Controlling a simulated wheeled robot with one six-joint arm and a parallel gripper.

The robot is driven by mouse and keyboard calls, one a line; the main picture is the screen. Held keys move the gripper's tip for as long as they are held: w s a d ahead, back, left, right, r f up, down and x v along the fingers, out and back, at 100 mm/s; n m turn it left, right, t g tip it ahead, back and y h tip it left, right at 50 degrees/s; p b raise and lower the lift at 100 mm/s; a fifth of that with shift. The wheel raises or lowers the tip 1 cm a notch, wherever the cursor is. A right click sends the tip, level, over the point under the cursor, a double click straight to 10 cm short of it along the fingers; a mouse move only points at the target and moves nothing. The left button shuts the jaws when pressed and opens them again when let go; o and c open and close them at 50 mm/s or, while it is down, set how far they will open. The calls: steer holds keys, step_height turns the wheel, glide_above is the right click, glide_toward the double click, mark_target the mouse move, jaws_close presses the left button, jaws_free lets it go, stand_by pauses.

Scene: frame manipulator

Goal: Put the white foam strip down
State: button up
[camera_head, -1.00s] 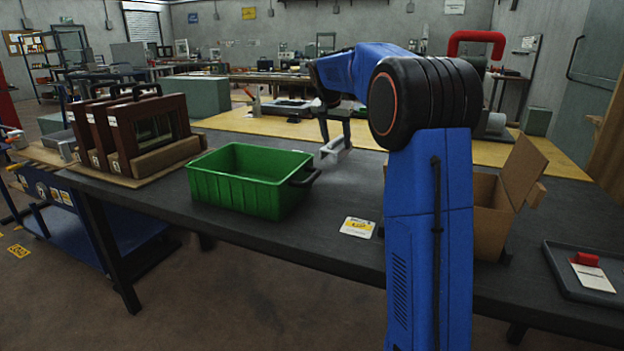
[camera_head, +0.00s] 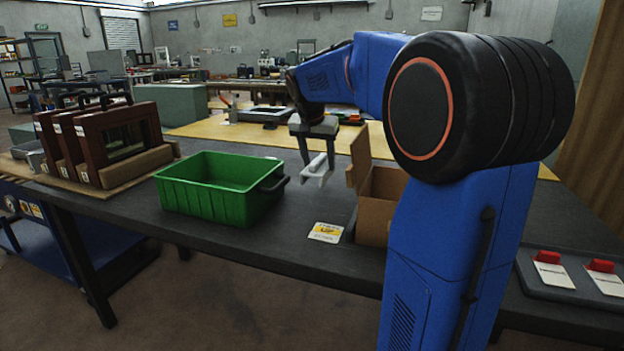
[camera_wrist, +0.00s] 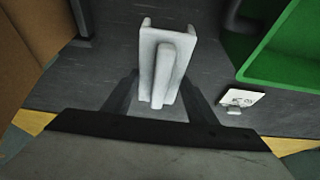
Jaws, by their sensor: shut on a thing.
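The white foam strip (camera_head: 316,170) is held in my gripper (camera_head: 315,164) above the dark table, between the green bin and the cardboard box. In the wrist view the strip (camera_wrist: 165,58) is a white channel-like piece with a raised bar along it, and my gripper's fingers (camera_wrist: 158,95) are on either side of it. The fingers are shut on it. I cannot tell how high it is above the table.
The green bin (camera_head: 175,190) stands left of my gripper and the open cardboard box (camera_head: 376,222) right of it. A white and yellow card (camera_head: 326,232) lies in front. Brown frames (camera_head: 118,138) stand far left. A dark tray (camera_head: 528,270) with red-topped cards is at the right.

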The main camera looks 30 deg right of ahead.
mark_target(316, 161)
steer(key=shift+f, duration=2.7)
steer(key=shift+f, duration=0.1)
steer(key=o, duration=1)
steer(key=v, duration=1.2)
steer(key=shift+a, duration=0.15)
